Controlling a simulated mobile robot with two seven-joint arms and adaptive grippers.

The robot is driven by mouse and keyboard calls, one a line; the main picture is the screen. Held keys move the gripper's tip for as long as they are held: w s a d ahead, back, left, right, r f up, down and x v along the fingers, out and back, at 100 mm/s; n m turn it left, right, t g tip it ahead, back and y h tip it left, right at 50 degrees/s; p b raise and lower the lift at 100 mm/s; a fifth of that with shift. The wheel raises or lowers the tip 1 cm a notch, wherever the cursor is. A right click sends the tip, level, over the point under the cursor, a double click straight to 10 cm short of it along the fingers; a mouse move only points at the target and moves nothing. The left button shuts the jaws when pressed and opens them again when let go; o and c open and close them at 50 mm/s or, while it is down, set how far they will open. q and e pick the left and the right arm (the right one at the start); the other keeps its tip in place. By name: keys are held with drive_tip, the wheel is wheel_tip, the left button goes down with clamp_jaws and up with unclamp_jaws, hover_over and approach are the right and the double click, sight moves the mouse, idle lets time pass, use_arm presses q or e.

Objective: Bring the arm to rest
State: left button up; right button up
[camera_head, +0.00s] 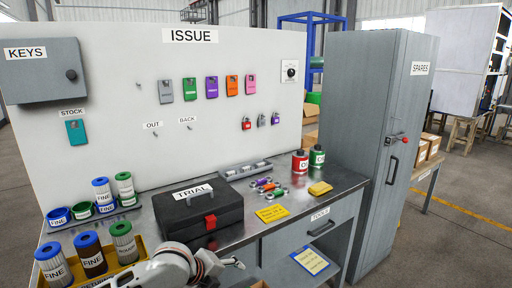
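One of my arms comes in from the lower left, in front of the metal bench (340,183). It is white and grey with a red-orange ring, and its lower part is cut off by the frame. My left gripper (236,264) is at its right end, low by the bench's front side. It is small and partly hidden, so I cannot tell if it is open or shut. I see nothing clearly held in it. My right arm and gripper are not in view.
A black TRIAL case (195,208) stands on the bench near the arm. The ISSUE board (120,90) stands behind. A tall grey SPARES cabinet (358,120) stands right.

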use_arm(q)
drive_tip(key=s+d+f+n+t+h, duration=0.2)
drive_tip(key=s+f+n, duration=0.7)
drive_tip(key=s+n, duration=0.15)
drive_tip(key=s+a+f+n+t+y, duration=0.1)
drive_tip(key=s+a+f+n+y, duration=0.1)
drive_tip(key=s+a+f+n, duration=0.2)
drive_tip(key=s+a+f+n+t+y, duration=0.1)
drive_tip(key=s+a+f+n+y, duration=0.1)
drive_tip(key=s+a+f+n, duration=0.3)
drive_tip(key=s+a+n, duration=0.4)
drive_tip(key=s+a, duration=0.1)
drive_tip(key=s, duration=0.2)
drive_tip(key=shift+s, duration=0.35)
